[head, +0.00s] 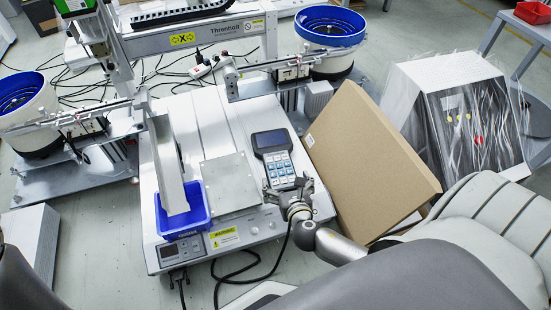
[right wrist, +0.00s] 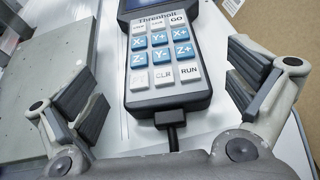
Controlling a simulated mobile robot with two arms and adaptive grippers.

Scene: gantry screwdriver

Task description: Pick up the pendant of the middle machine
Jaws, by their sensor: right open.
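The pendant (head: 275,155) lies on the white bed of the machine (head: 207,115), to the right of a grey square plate. It is dark with a screen at its far end and rows of blue and white keys. My right gripper (head: 288,190) is open at the pendant's near end. In the right wrist view the pendant (right wrist: 163,55) sits between the spread fingers of the right gripper (right wrist: 165,100), with a gap on each side. Its cable runs from the near end toward my gripper's palm. My left gripper is not in view.
A blue bin (head: 183,212) stands on the machine's left front. A large cardboard box (head: 370,160) leans close on the right of the bed. The grey plate (head: 230,183) lies left of the pendant. Blue-rimmed bowl feeders (head: 330,27) stand on both sides.

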